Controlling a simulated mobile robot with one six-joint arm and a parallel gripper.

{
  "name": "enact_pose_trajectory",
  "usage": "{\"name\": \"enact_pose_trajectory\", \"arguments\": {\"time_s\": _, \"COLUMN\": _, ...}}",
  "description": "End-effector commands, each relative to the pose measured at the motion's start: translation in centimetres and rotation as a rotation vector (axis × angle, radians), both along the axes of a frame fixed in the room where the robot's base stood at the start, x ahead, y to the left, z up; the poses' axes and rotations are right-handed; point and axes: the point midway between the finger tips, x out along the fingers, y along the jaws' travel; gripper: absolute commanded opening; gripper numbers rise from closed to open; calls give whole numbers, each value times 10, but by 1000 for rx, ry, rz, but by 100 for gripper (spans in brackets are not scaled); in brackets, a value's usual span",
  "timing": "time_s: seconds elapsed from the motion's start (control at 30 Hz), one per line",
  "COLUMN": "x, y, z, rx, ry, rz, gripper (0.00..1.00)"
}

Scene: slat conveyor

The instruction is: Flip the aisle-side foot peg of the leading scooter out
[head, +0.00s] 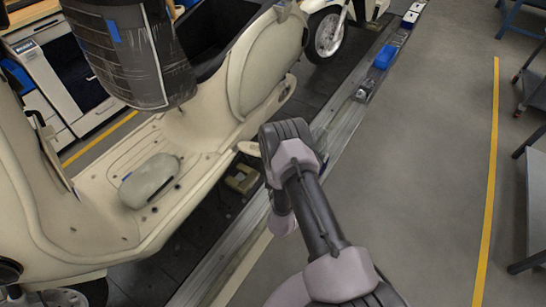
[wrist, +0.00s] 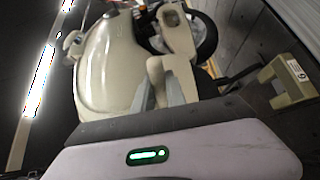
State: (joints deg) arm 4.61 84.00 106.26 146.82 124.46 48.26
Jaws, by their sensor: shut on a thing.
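The cream scooter (head: 250,80) stands upright at the left of the head view, its flat footboard facing up. Its aisle-side foot peg (head: 248,148) is a small cream piece at the lower body edge, beside my wrist; it also shows in the wrist view (wrist: 172,64). My gripper (wrist: 167,88) is shut on this peg, with grey fingers on either side of it. In the head view my wrist hides the fingertips. The peg appears to stick out from the body, but I cannot tell its exact angle.
A grey-green pad (head: 150,182) lies on the footboard, and a wrapped dark seat-like bundle (head: 120,50) hangs above. A numbered olive block (wrist: 290,82) stands near the peg. Another scooter (head: 326,35) is farther back. A metal rail (head: 335,118) borders the clear grey aisle.

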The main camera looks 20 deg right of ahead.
Motion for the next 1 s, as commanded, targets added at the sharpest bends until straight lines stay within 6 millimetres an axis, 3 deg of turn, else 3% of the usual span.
{"name": "enact_pose_trajectory", "arguments": {"time_s": 0.53, "x": 1, "y": -1, "z": 1, "rx": 0, "ry": -2, "rz": -10, "gripper": 0}}
{"name": "enact_pose_trajectory", "arguments": {"time_s": 0.57, "x": 1, "y": -1, "z": 1, "rx": 0, "ry": -2, "rz": -10, "gripper": 18}}
{"name": "enact_pose_trajectory", "arguments": {"time_s": 0.67, "x": 1, "y": -1, "z": 1, "rx": 0, "ry": -2, "rz": -10, "gripper": 38}}
{"name": "enact_pose_trajectory", "arguments": {"time_s": 1.0, "x": -2, "y": 0, "z": 1, "rx": 1, "ry": -1, "rz": -10, "gripper": 38}}
